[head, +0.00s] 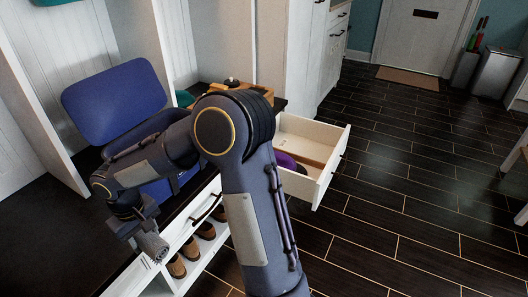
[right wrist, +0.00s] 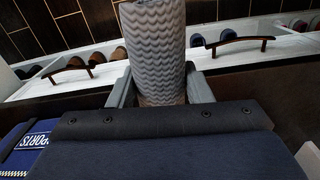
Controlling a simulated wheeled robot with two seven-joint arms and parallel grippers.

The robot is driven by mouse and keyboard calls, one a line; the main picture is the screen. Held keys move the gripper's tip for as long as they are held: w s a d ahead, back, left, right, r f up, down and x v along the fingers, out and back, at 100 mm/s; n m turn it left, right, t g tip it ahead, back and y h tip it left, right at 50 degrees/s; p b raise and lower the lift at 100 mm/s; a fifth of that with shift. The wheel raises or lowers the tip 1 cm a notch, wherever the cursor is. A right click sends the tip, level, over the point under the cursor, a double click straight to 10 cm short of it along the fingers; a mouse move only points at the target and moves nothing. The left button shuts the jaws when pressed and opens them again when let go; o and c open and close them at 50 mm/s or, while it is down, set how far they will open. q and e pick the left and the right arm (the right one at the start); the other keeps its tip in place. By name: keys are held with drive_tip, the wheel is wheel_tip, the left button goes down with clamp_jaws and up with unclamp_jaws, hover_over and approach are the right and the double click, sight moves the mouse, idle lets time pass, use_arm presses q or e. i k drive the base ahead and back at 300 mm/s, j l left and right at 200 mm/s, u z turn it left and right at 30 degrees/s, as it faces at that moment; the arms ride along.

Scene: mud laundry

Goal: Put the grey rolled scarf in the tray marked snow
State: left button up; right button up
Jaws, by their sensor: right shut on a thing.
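The grey rolled scarf (head: 152,246) has a wavy knit pattern and is held in my right gripper (head: 135,228), low at the left of the head view. In the right wrist view the scarf (right wrist: 155,45) stands out between the two fingers of the gripper (right wrist: 160,92), which touch its sides. The scarf is over or near the front edge of the dark bench top, above the white shoe cubbies. I cannot make out a tray marked snow in either view. My left gripper is not in view.
A blue bin with its lid (head: 115,98) raised stands on the bench (head: 45,225); its label in the right wrist view ends in "PORTS" (right wrist: 32,140). A white drawer (head: 322,180) is open, with something purple (head: 286,160) inside. Shoes (head: 190,249) sit below. Dark floor is clear at right.

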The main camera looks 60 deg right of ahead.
sight(305, 150)
drive_tip(key=k+z, duration=0.1)
drive_tip(key=z, duration=1.65)
drive_tip(key=i+l+z, duration=0.1)
drive_tip(key=z, duration=0.3)
drive_tip(key=i+z, duration=0.5)
drive_tip(key=z, duration=0.3)
drive_tip(key=i+z, duration=0.2)
drive_tip(key=z, duration=0.25)
drive_tip(key=i+j, duration=0.25)
drive_tip(key=i, duration=0.25)
drive_tip(key=i+j, duration=0.25)
drive_tip(key=i, duration=1.05)
drive_tip(key=i+u, duration=0.2)
drive_tip(key=u, duration=3.25)
